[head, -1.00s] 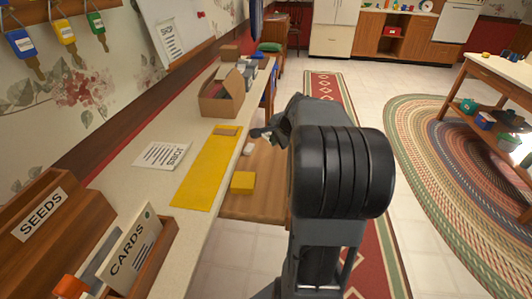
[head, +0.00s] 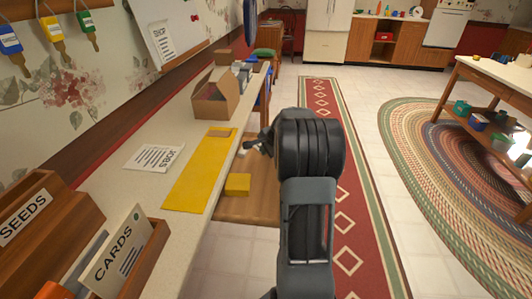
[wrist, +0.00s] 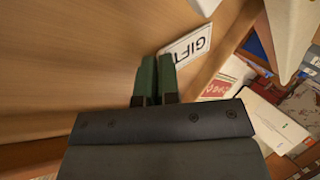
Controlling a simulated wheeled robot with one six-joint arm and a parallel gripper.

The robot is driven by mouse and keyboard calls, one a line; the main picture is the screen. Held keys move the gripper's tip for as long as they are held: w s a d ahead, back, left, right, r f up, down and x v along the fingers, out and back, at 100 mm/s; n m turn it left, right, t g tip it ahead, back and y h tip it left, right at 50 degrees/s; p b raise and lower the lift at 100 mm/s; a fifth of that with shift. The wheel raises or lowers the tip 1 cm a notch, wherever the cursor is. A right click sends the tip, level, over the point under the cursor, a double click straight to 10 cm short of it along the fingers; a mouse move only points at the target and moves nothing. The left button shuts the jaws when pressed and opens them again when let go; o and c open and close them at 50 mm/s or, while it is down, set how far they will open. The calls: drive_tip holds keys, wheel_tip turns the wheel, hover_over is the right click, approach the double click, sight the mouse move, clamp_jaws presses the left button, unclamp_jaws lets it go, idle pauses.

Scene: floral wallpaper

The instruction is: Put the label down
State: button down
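The label (wrist: 190,44) is a white card with a dark border and dark print, of which "GIFT" can be read in the wrist view. My gripper (wrist: 157,60) shows there as two green fingers close together, with the label's near edge between and behind their tips. The fingers look shut on that edge, though the right finger hides part of the contact. In the head view my gripper (head: 255,145) is over the wooden surface beside the counter, and the label cannot be made out clearly.
The pale counter (head: 118,192) holds a yellow mat (head: 203,172), a JOBS sheet (head: 155,157), and an open cardboard box (head: 215,95). A CARDS holder (head: 118,255) and SEEDS box (head: 30,215) stand at the near left.

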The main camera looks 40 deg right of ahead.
drive_tip(key=shift+f, duration=0.3)
drive_tip(key=c, duration=1.3)
unclamp_jaws()
drive_tip(key=shift+c, duration=0.2)
drive_tip(key=shift+r, duration=0.1)
drive_tip(key=p+v, duration=0.3)
drive_tip(key=v, duration=0.8)
drive_tip(key=s+a+n+g, duration=0.15)
drive_tip(key=a+n, duration=0.25)
drive_tip(key=a, duration=0.4)
drive_tip(key=s+a+n, duration=0.3)
drive_tip(key=a+n, duration=0.1)
drive_tip(key=a, duration=0.3)
drive_tip(key=s+a+f+n+g, duration=0.2)
drive_tip(key=s+a+f+n, duration=0.1)
drive_tip(key=s+a+n, duration=0.6)
drive_tip(key=s+a, duration=0.2)
drive_tip(key=shift+s+a+f+n, duration=0.15)
drive_tip(key=shift+s+a+n, duration=0.15)
drive_tip(key=shift+s+n, duration=0.1)
